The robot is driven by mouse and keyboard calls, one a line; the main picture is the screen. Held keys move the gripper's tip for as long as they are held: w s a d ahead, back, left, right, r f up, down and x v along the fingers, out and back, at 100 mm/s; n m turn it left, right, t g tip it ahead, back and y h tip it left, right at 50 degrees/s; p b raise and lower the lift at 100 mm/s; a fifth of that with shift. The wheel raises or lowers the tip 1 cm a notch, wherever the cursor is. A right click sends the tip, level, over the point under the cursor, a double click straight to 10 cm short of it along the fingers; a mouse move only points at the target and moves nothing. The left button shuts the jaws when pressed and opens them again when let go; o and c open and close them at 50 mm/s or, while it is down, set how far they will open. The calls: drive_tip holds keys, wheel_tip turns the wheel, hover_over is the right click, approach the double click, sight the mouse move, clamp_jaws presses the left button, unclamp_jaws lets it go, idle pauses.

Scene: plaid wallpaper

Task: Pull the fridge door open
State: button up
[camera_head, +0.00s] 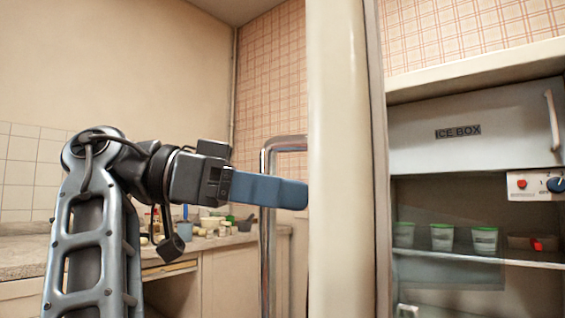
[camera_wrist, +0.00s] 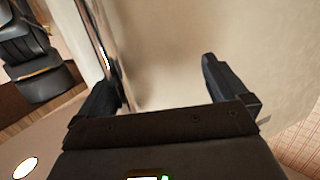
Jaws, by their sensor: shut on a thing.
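The fridge door (camera_head: 340,160) stands open and shows nearly edge-on as a tall cream band in the head view. Its pale face (camera_wrist: 165,60) fills the middle of the wrist view. The chrome door handle (camera_head: 267,240) stands on the door's left side. My gripper (camera_head: 290,194) reaches in from the left, a blue finger crossing in front of the handle with its tip by the door. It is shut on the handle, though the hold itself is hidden. Both dark fingers (camera_wrist: 165,88) show apart in the wrist view, with a bright strip beside the left one.
To the right, the open fridge shows an ice box (camera_head: 440,155), a control dial (camera_head: 555,185) and a shelf with several green-lidded cups (camera_head: 442,237). A counter (camera_head: 25,252) with small items lies behind my arm.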

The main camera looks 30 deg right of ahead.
drive_tip(key=w+a+b, duration=0.3)
drive_tip(key=w, duration=0.3)
drive_tip(key=shift+w+a, duration=0.2)
drive_tip(key=shift+w, duration=0.05)
drive_tip(key=shift+w+a+f, duration=0.2)
drive_tip(key=shift+w+a, duration=0.25)
drive_tip(key=shift+w, duration=0.15)
drive_tip(key=shift+c, duration=0.2)
idle(0.4)
drive_tip(key=shift+r+p, duration=0.1)
drive_tip(key=shift+p, duration=0.5)
